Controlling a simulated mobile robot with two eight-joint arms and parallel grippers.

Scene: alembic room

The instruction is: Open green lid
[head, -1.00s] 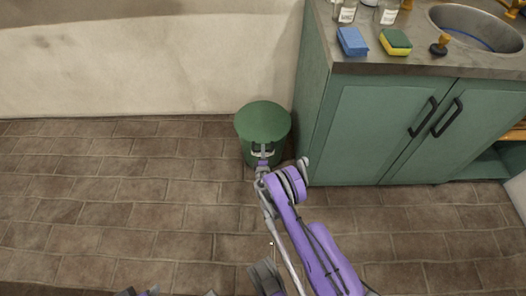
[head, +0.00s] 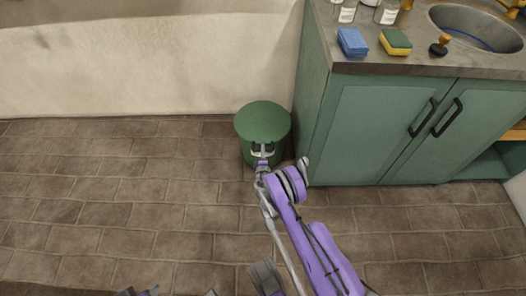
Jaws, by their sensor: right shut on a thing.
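The green lid (head: 262,121) sits on top of a green bin (head: 247,153) on the floor, left of the cabinet. The lid looks closed and level. My right gripper (head: 262,147) is at the front of the bin, just below the lid's near edge. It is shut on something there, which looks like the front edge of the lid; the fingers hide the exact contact. At the bottom edge small parts of my own body show, and my left gripper cannot be made out.
A green cabinet (head: 376,130) with black handles stands close at the bin's right. Its counter (head: 370,66) holds a blue sponge (head: 352,42), a yellow-green sponge (head: 395,42), bottles and a sink (head: 475,28). A pale wall (head: 150,60) is behind. Brick floor (head: 110,190) is clear at left.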

